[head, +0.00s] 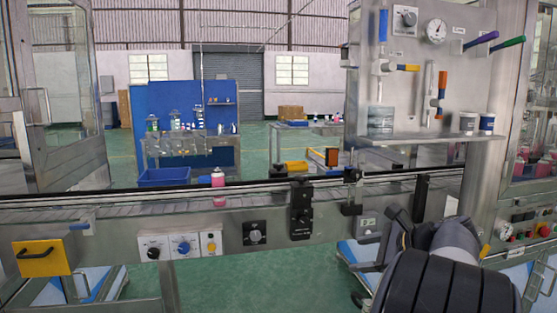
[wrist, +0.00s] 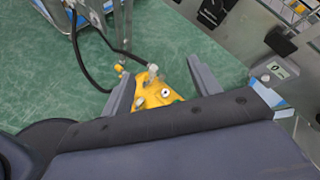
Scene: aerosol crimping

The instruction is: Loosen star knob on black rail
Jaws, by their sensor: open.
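A black upright rail plate (head: 301,205) is fixed to the front of the conveyor, left of my arm. A dark round knob (head: 302,217) sits on its lower half; its star shape is too small to make out. A second black bracket (head: 351,207) stands to its right, nearer my gripper. My gripper (head: 368,253) is in front of the conveyor, below and right of the rail plate and apart from it. In the wrist view my gripper (wrist: 161,82) has its two grey fingers spread wide, with nothing held. The knob cannot be clearly made out there.
A yellow part (wrist: 155,97) shows between and beyond the fingers, with black hoses nearby. A small counter box (head: 367,224) is on the conveyor front near my gripper. A pink can (head: 218,188) stands on the conveyor. Dial panels (head: 180,246) are at left.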

